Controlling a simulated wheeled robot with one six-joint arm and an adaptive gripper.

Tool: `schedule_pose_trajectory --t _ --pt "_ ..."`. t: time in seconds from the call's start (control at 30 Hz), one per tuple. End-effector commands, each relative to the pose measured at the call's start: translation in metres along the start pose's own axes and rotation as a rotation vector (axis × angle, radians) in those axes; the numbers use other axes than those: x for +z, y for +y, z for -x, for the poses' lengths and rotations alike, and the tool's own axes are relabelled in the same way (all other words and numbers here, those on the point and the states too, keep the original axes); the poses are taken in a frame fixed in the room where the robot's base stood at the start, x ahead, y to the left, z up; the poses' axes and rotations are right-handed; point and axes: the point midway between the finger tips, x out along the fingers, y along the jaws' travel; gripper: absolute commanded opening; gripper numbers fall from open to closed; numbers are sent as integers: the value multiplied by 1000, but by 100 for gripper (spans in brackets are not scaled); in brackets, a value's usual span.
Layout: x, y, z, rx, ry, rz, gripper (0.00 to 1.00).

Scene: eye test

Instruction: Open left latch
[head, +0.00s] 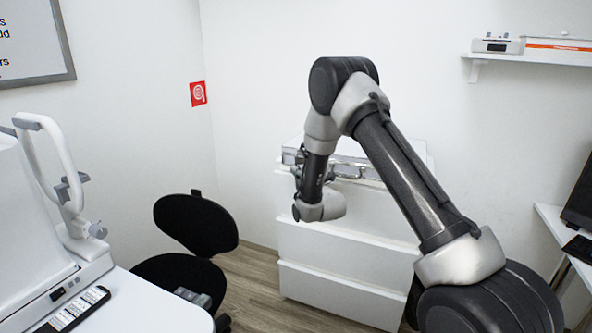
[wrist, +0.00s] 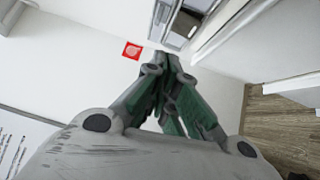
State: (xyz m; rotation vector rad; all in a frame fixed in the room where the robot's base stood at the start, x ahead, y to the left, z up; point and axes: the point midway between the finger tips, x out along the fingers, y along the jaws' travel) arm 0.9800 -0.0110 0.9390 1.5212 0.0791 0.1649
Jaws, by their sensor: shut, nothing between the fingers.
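A white case with metal trim (head: 291,156) sits on top of a white drawer cabinet in the head view, partly hidden behind my arm. A small metal fitting (head: 347,171), possibly a latch, shows on its front right of my wrist. In the wrist view, the metal-edged case (wrist: 204,5) is at the top, with a small bright fitting (wrist: 192,32) on it that may be the left latch. My gripper (wrist: 170,58) is shut and empty. Its fingertips appear close to the case's edge, just left of that fitting; contact cannot be told.
The white drawer cabinet (head: 335,247) stands against the wall. A black chair (head: 196,224) is left of it, and a white table with a device (head: 40,225) is at the near left. A red sign (head: 198,94) is on the wall. A shelf (head: 540,58) hangs at upper right.

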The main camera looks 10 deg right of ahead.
Motion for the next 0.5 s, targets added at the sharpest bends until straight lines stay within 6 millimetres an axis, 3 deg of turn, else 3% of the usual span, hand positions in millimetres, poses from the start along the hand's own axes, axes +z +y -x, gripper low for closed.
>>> schedule_pose_trajectory --t 0.2,0.5 --pt "0 5 34 0 0 0 0" --pt "0 8 47 1 0 0 0"
